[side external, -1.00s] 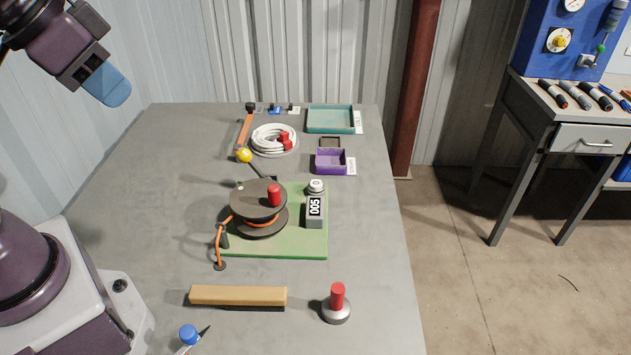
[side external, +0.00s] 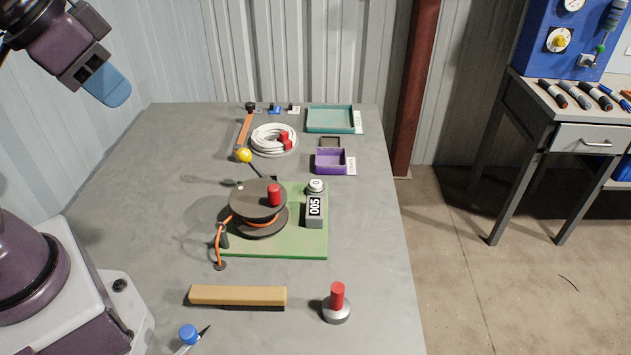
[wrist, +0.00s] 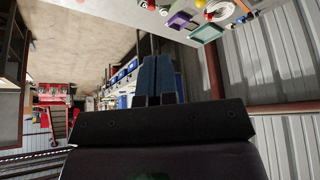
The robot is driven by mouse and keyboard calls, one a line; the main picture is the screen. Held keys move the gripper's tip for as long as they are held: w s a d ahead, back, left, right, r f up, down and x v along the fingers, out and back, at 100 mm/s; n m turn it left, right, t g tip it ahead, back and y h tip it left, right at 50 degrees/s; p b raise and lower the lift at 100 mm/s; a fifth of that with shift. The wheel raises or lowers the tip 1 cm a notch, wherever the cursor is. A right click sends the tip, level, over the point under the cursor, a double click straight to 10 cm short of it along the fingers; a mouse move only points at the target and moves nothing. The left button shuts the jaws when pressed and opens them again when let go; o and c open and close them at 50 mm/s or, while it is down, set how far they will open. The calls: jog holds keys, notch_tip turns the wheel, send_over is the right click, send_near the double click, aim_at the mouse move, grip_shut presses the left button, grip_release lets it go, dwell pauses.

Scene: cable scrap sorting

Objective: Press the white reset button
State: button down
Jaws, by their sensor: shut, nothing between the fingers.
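The counter shows 005 and stands at the right side of a green base plate (side external: 290,247). A dark cable reel (side external: 256,203) with a red knob and orange cable sits beside it on the plate. My gripper (side external: 113,92) is high at the upper left, well away from the button and above the table. Its blue fingers are shut and empty, and also show in the wrist view (wrist: 158,78).
A lever with a yellow ball (side external: 244,156) rises behind the reel. A white cable coil (side external: 272,139), teal tray (side external: 331,120) and purple tray (side external: 331,163) are at the back.

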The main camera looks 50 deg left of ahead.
jog(key=w+f+n, duration=0.4)
jog(key=w+f, duration=0.3)
jog(key=w+f+n+h, duration=0.1)
jog(key=w+f+n, duration=0.4)
jog(key=w+f, duration=0.2)
jog(key=w+f+n+g, duration=0.1)
jog(key=w+f+n, duration=0.3)
jog(key=w+f, duration=0.3)
jog(key=shift+w+d+n, duration=0.2)
jog(key=shift+w+n, duration=0.1)
jog(key=shift+w, duration=0.5)
jog(key=w+f+n+t, duration=0.2)
jog(key=w+n, duration=0.2)
jog(key=n, duration=0.1)
notch_tip(320, 180, up, 3)
jog(key=n+t, duration=0.2)
jog(key=n, duration=0.5)
send_over(316, 185)
jog(key=shift+w+f, duration=0.1)
jog(key=shift+f, duration=0.1)
jog(key=shift+f, duration=4.4)
jog(key=shift+f, duration=0.15)
